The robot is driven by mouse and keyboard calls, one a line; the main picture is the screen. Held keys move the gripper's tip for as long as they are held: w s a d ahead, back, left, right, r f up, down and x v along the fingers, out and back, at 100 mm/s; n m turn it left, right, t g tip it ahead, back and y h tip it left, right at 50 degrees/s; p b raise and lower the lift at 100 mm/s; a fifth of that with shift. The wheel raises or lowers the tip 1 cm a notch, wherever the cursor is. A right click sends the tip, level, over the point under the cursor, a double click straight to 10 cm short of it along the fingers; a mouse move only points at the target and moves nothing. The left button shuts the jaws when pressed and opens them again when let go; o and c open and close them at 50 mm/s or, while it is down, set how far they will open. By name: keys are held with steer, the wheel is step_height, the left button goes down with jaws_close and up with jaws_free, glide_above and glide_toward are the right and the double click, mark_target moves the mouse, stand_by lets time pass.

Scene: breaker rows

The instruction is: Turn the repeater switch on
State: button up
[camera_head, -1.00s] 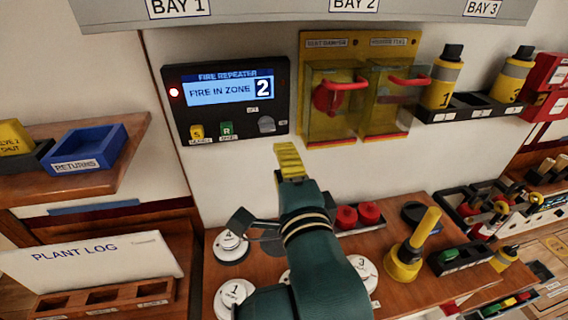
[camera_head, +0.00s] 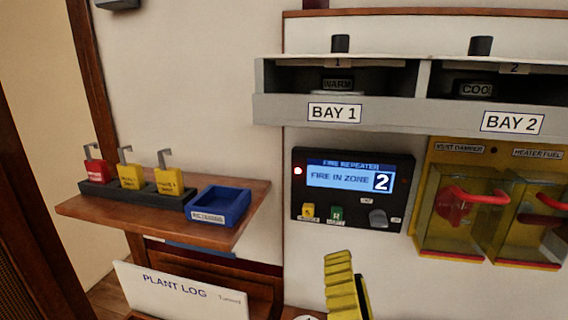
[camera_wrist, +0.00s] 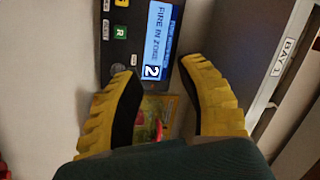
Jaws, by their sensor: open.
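The black fire repeater panel (camera_head: 352,190) is on the wall below the bay shelf. Its lit screen (camera_head: 350,178) reads "FIRE IN ZONE 2", and a red light glows at its left. Along its lower edge are a yellow control (camera_head: 308,211), a green "R" control (camera_head: 337,214) and a grey switch (camera_head: 378,218) at the right. My gripper (camera_head: 342,285) is below the panel, apart from it. In the wrist view my gripper (camera_wrist: 165,95) has its yellow fingers spread and empty, with the repeater panel (camera_wrist: 120,60) turned sideways beyond them. The grey switch is not clear there.
Clear covers over red handles (camera_head: 465,205) stand right of the panel on a yellow board. The grey bay shelf (camera_head: 400,112) juts out above. A wooden shelf (camera_head: 240,220) at left holds tagged padlocks (camera_head: 130,175) and a blue tray (camera_head: 218,206). A plant log (camera_head: 180,295) sits below.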

steer(key=s+a+r+n+t+y, duration=0.15)
steer(key=s+r+n, duration=0.25)
steer(key=s+n, duration=0.6)
step_height(320, 180, up, 13)
steer(key=w+n+p, duration=0.2)
steer(key=n+p, duration=0.1)
steer(key=p, duration=0.9)
steer(key=shift+w+f+h+p, duration=0.2)
steer(key=shift+w+h+p, duration=0.15)
steer(key=shift+h, duration=0.1)
steer(key=shift+t, duration=0.25)
